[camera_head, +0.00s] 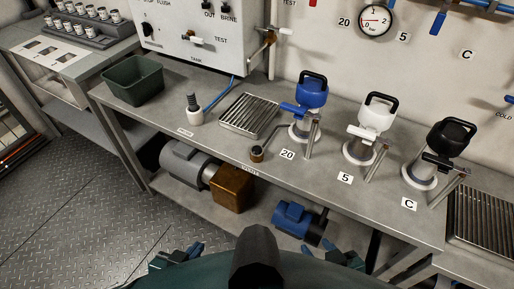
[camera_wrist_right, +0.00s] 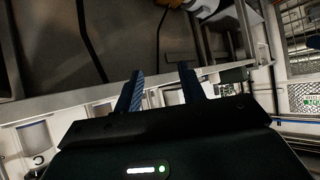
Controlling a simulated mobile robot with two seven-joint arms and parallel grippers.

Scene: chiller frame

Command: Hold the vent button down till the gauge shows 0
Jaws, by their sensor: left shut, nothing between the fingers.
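A round white gauge (camera_head: 375,20) with a dark rim is on the back wall at the top right, beside a "20" label. Its needle is too small to read surely. A white control panel (camera_head: 190,35) with knobs and small levers stands at the back left. I cannot make out which part is the vent button. My left gripper (camera_head: 190,250) is shut and empty at the bottom of the head view, away from the bench. My right gripper (camera_head: 310,251) is low in front of the bench; the right wrist view shows its two fingers (camera_wrist_right: 160,88) apart with nothing between them.
On the bench (camera_head: 210,150) stand a blue-topped canister (camera_head: 312,92), a white-topped one (camera_head: 374,117) and a black-topped one (camera_head: 449,137). A green bin (camera_head: 133,82), a metal grate (camera_head: 250,115) and a small nozzle (camera_head: 194,110) are to the left. Pumps sit below.

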